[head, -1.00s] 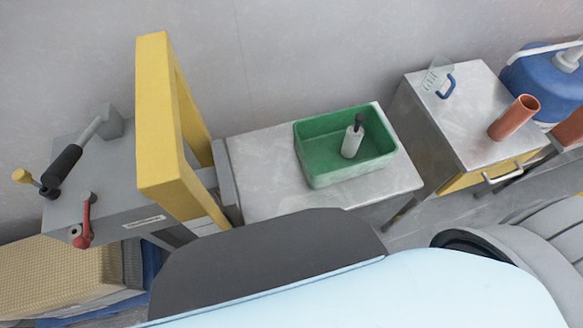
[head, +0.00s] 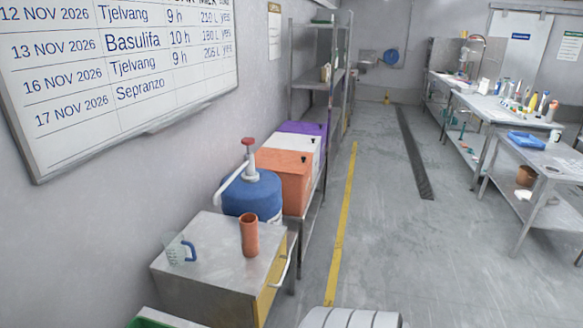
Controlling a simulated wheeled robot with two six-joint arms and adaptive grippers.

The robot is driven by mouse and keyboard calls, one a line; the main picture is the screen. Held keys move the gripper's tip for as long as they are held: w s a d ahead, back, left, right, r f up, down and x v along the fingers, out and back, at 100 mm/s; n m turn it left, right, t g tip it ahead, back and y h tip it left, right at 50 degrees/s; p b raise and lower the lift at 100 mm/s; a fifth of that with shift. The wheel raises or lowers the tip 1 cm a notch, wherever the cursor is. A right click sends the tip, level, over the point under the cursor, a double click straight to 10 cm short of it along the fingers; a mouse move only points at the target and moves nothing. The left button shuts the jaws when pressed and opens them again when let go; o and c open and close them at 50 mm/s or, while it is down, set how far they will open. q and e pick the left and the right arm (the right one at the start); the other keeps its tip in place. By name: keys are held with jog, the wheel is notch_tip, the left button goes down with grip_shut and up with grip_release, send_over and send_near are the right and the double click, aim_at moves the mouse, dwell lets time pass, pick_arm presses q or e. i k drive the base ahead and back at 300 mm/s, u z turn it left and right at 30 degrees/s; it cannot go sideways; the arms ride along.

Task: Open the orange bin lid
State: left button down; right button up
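The orange bin (head: 296,192) stands against the left wall behind the blue container, at the near end of a row of bins. Its orange lid (head: 284,162) appears shut, lying flat on top. The blue container and its pump partly hide the bin's near left side. Neither of my grippers is in view.
A white bin (head: 288,142) and a purple bin (head: 303,128) stand behind the orange one. The blue container (head: 254,196) with a red-topped pump is in front. A steel cabinet (head: 215,262) holds a brown cylinder (head: 249,235) and a clear jug (head: 178,249). The floor (head: 375,240) is open to the right.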

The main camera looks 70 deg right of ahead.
aim_at(293, 162)
jog(key=z, duration=0.5)
jog(key=k, duration=1.2)
jog(key=z, duration=1.25)
jog(key=i, duration=0.65)
jog(key=z, duration=0.6)
jog(key=i, duration=1.55)
jog(key=z, duration=0.8)
jog(key=i, duration=2.05)
jog(key=u, duration=0.85)
